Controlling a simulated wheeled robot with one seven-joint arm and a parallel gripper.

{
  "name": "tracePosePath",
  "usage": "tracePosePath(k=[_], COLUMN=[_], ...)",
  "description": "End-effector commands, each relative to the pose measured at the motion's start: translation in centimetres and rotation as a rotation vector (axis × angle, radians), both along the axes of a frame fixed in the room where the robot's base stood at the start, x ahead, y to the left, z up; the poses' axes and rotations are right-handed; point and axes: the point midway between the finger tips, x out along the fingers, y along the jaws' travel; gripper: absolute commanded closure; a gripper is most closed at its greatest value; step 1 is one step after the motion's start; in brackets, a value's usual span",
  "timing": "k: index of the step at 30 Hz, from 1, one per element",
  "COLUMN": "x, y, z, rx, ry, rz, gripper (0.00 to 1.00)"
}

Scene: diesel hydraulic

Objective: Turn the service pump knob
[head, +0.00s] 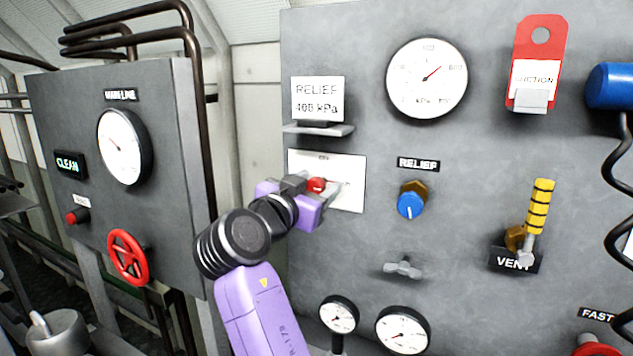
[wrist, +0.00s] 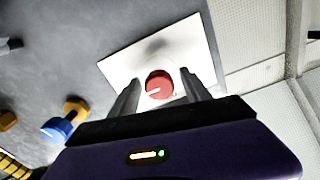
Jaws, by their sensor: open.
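A red round knob (head: 316,185) with a white pointer line sits on a white plate (head: 350,187) on the grey panel. The plate's small label is mostly covered and unreadable in the head view, so I cannot confirm that it names the service pump. In the wrist view the red knob (wrist: 159,85) lies between the two fingers of my gripper (wrist: 160,78), one on each side. The white plate (wrist: 120,66) is behind it. My gripper (head: 324,189) is open. I cannot tell whether either finger touches the knob.
A blue relief knob (head: 411,204) and a yellow-handled vent valve (head: 541,208) are to the right. A grey wing handle (head: 403,268) is below. A small shelf (head: 318,129) with a relief card juts out above. A red handwheel (head: 128,258) is on the left cabinet.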

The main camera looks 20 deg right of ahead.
Motion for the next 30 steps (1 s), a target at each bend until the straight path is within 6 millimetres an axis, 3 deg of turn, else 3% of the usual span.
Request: tracePosePath(k=[8,17,30], x=[0.17,0.15,0.16], y=[-0.18,-0.17,-0.18], z=[-0.03,-0.03,0.01], rx=[0.0,0.0,-0.059], ry=[0.0,0.0,0.06], rz=[0.0,0.0,-0.001], gripper=[0.44,0.99,1.0])
